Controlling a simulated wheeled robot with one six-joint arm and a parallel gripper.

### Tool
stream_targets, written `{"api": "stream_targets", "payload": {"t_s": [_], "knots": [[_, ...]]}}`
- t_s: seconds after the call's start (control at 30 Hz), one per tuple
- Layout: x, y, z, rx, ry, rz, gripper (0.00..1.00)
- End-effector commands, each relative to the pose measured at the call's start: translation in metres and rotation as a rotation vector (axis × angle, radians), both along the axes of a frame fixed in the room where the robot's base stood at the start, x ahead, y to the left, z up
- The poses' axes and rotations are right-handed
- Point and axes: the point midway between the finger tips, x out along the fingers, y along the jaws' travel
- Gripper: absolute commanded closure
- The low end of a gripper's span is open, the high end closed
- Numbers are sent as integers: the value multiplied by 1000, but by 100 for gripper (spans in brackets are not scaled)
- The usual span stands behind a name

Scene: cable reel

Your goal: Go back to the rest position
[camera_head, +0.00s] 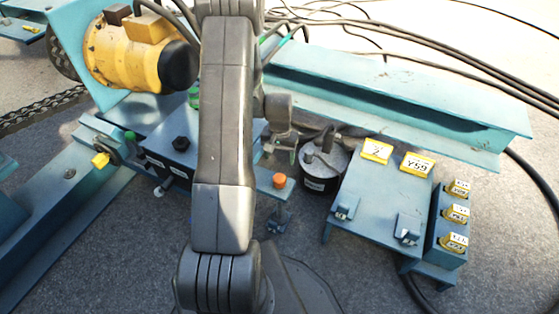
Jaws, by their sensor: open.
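My grey arm rises from its base at the bottom middle and runs up the picture, hiding what lies behind it. My gripper (281,152) shows small and partly hidden just right of the arm's long link, pointing down. Its jaws look open, and I see nothing held between them. It is over the area between the teal box (178,143) on the left and a dark round canister with a grey top (325,160) on the right. I cannot tell its exact height.
A teal table (375,200) with yellow labels stands right, beside a block with yellow tags (438,232). An orange knob (279,181) is below my gripper. A teal beam (400,105) and black cables lie behind; a yellow motor (130,55) is upper left.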

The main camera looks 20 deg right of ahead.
Motion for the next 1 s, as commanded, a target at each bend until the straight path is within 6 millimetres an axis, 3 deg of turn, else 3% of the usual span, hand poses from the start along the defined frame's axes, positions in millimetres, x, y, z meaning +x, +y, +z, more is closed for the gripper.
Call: {"api": "stream_targets", "payload": {"t_s": [0.37, 0.53, 1.0], "knots": [[0, 0, 4, 0, 0, 0, 33], [0, 0, -5, 1, 2, 0, 33], [-1, 0, -93, 2, 4, 0, 33]]}}
